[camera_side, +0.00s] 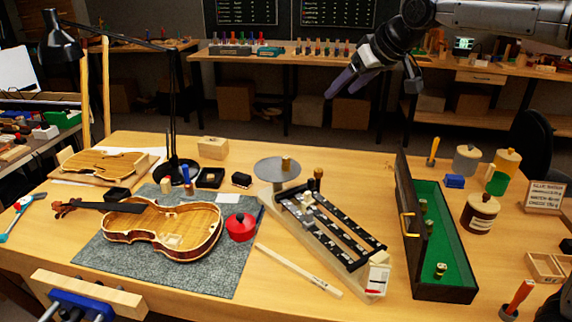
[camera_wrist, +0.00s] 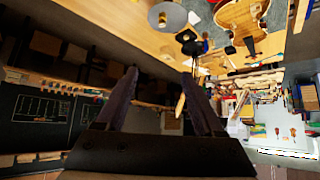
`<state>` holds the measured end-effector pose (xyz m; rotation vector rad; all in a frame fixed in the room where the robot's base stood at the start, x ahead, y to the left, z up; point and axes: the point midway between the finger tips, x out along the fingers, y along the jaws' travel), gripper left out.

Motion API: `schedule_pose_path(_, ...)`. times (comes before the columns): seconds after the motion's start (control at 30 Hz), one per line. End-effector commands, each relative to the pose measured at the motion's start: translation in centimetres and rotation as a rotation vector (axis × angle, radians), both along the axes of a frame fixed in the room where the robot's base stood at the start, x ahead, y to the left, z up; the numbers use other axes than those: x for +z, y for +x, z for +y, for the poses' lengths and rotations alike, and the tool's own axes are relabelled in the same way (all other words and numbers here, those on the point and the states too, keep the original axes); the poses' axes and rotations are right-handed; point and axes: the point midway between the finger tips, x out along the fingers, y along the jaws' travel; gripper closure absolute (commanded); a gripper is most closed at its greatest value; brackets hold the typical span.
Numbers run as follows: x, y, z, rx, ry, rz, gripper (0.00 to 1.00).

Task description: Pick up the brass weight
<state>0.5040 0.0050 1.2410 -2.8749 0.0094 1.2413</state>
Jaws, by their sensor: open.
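A small brass-coloured weight (camera_side: 286,163) stands on the round grey pan (camera_side: 272,173) of a balance scale. In the wrist view the pan (camera_wrist: 176,17) shows at the top, with the weight (camera_wrist: 162,19) as a small spot on it. Several small brass-coloured pieces (camera_side: 440,269) lie in a green-lined case (camera_side: 457,249) at the right. My gripper (camera_side: 345,88) is open and empty, high above the back of the bench and well apart from the pan. Its two fingers (camera_wrist: 158,74) stand apart in the wrist view.
The balance's slotted beam (camera_side: 330,228) runs forward right from the pan. The case's raised lid (camera_side: 411,215) stands beside it. A black lamp (camera_side: 173,110), a violin body (camera_side: 165,230) and a red pot (camera_side: 240,227) are left of the balance. Jars (camera_side: 480,212) stand right.

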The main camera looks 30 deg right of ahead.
Motion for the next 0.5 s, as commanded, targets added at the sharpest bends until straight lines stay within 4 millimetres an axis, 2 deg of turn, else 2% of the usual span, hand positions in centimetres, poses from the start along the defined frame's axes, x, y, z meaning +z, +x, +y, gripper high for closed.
schedule_pose_path(0.03,-1.2,2.5,0.1,0.001,-0.001,0.013,0.31)
schedule_pose_path(0.2,-5.8,8.9,0.4,0.005,-0.002,0.052,0.31)
schedule_pose_path(0.33,-9.9,11.9,0.6,0.007,-0.004,0.099,0.31)
schedule_pose_path(0.5,-14.5,13.1,0.8,0.010,-0.005,0.166,0.31)
